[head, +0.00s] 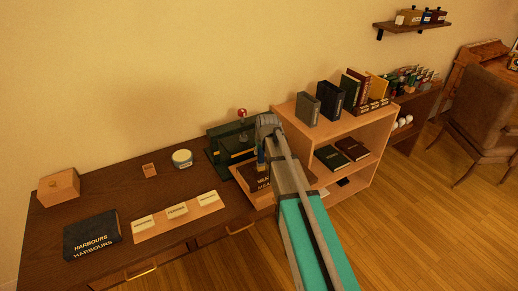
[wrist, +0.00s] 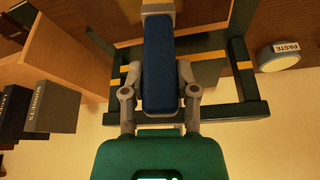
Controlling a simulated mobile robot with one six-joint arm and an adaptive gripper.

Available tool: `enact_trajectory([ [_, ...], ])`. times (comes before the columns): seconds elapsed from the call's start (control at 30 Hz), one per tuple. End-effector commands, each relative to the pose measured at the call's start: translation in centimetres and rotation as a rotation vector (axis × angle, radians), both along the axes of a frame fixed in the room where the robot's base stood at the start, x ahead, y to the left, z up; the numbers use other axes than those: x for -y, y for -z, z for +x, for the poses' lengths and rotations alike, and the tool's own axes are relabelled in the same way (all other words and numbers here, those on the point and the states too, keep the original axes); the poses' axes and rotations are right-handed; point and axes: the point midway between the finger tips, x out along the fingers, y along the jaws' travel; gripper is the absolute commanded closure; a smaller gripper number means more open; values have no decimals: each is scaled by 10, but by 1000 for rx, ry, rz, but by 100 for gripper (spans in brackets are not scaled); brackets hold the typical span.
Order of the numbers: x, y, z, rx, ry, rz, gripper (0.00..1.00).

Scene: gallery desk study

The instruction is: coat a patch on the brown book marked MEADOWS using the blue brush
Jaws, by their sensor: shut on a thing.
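My gripper (wrist: 158,80) is shut on the blue handle of the brush (wrist: 160,55), which runs up the wrist view between the two fingers. A pale ferrule shows at its top edge; the bristles are out of view. In the head view a bit of the blue brush (head: 261,158) shows beside my arm. The brown book (head: 258,182) lies below it at the right end of the desk, in a shallow wooden tray. Only the start of its lettering shows; my arm hides the rest. Whether the bristles touch the book cannot be seen.
A green press (head: 222,158) with a red knob stands behind the book. A paste pot (head: 182,158), a label strip (head: 180,222), a dark HARBOURS book (head: 92,235) and a wooden box (head: 58,186) are on the desk. A bookshelf (head: 345,135) stands close on the right.

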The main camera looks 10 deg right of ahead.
Motion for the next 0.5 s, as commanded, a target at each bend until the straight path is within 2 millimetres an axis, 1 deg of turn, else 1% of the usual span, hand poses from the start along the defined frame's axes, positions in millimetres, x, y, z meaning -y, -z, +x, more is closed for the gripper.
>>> enact_trajectory([
  [0.03, 1, 0, -5, 0, 0, 0, 100],
  [0.17, 3, -1, -10, 0, 0, 0, 100],
  [0.5, 3, -1, -10, 0, 0, 0, 100],
])
